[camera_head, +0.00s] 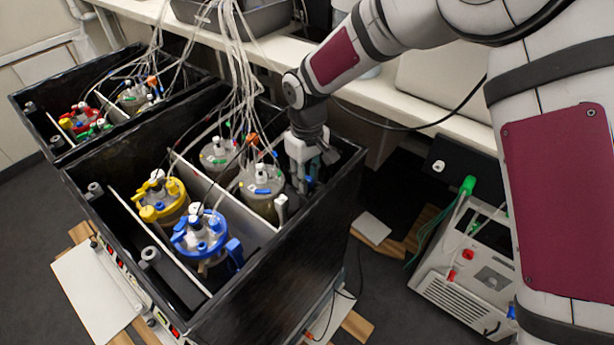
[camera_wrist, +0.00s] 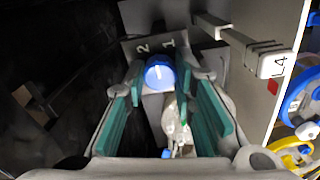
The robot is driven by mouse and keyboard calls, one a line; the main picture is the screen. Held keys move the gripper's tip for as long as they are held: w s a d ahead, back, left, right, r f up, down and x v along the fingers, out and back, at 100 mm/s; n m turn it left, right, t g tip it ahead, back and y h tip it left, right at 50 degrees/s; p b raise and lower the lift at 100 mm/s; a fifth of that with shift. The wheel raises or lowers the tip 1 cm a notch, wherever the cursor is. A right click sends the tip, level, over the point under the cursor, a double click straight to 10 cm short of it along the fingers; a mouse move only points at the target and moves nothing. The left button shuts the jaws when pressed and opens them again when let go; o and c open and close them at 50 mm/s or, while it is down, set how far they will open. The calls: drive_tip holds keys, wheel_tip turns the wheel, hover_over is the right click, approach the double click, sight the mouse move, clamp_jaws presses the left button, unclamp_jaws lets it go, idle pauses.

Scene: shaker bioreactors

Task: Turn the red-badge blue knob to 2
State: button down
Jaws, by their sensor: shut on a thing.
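The blue knob (camera_wrist: 159,74) sits on a grey plate, with the digits 2 and 1 printed above it, 2 on the left and 1 on the right. A pale mark shows on its face; I cannot tell exactly which digit it points to. A small red badge (camera_wrist: 272,87) shows on the pale panel to the right, below a white arm labelled L4. My gripper (camera_wrist: 160,80) has its teal-padded fingers on both sides of the knob, shut on it. In the head view my gripper (camera_head: 308,160) reaches down into the back right corner of the near black box, its tips partly hidden.
The near black box (camera_head: 290,255) holds several lidded vessels, including a yellow-topped one (camera_head: 162,198) and a blue-topped one (camera_head: 200,235). Tubes (camera_head: 236,60) hang over it. A second black box (camera_head: 45,125) stands behind left. A light bench (camera_head: 390,95) runs behind my arm.

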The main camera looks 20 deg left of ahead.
drive_tip(key=n, duration=0.5)
drive_tip(key=shift+n, duration=0.3)
idle(0.4)
drive_tip(key=c, duration=1.3)
unclamp_jaws()
drive_tip(key=shift+c, duration=0.2)
wheel_tip(320, 180, up, 12)
